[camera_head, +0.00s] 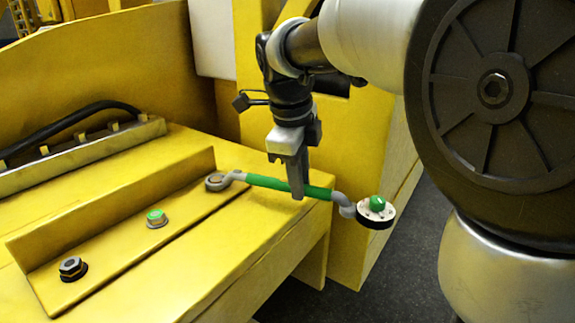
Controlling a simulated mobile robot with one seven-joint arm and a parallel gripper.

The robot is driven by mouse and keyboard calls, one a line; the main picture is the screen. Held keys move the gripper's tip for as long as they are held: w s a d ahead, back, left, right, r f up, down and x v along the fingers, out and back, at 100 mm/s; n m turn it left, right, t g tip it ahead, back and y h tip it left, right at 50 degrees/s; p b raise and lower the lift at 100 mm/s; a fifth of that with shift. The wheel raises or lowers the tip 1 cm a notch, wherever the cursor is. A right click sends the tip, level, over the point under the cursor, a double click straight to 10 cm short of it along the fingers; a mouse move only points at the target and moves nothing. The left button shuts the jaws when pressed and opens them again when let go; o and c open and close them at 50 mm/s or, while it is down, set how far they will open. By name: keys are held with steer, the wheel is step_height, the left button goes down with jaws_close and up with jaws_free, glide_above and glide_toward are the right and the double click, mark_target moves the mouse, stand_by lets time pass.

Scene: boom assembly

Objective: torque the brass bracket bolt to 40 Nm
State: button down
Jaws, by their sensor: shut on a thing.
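My gripper (297,188) points down and is shut on the green handle of a torque wrench (265,182). The wrench's grey left end sits at a brownish-grey bolt (214,184) at the far end of the yellow bracket (120,212). That end hides part of the bolt, and I cannot tell if it is fully seated. The wrench's right end carries a round black-and-white dial (384,213) with a green knob, out past the ledge. A bolt with a green top (156,217) stands mid-bracket. A dark hex bolt (72,267) stands at the near end.
A black cable (75,122) runs along a metal rail (85,158) at the back left. The yellow ledge (215,255) ends at right, above a dark floor (400,270). A yellow wall (110,65) rises behind. My arm fills the upper right.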

stand_by(0.6)
steer(key=shift+s+a+r+m, duration=0.1)
steer(key=shift+s+a+m, duration=0.3)
steer(key=shift+s, duration=0.2)
steer(key=shift+s+a+m, duration=0.25)
steer(key=shift+s+m, duration=0.15)
steer(key=shift+s, duration=0.2)
steer(key=shift+s+a+m+h+b, duration=0.35)
steer(key=shift+s+a+m, duration=0.5)
steer(key=shift+s, duration=0.3)
steer(key=shift+s+a+m+g, duration=0.5)
steer(key=shift+s+a+m, duration=0.25)
steer(key=shift+s+a, duration=0.25)
steer(key=shift+a+b, duration=0.15)
steer(key=shift+b, duration=0.5)
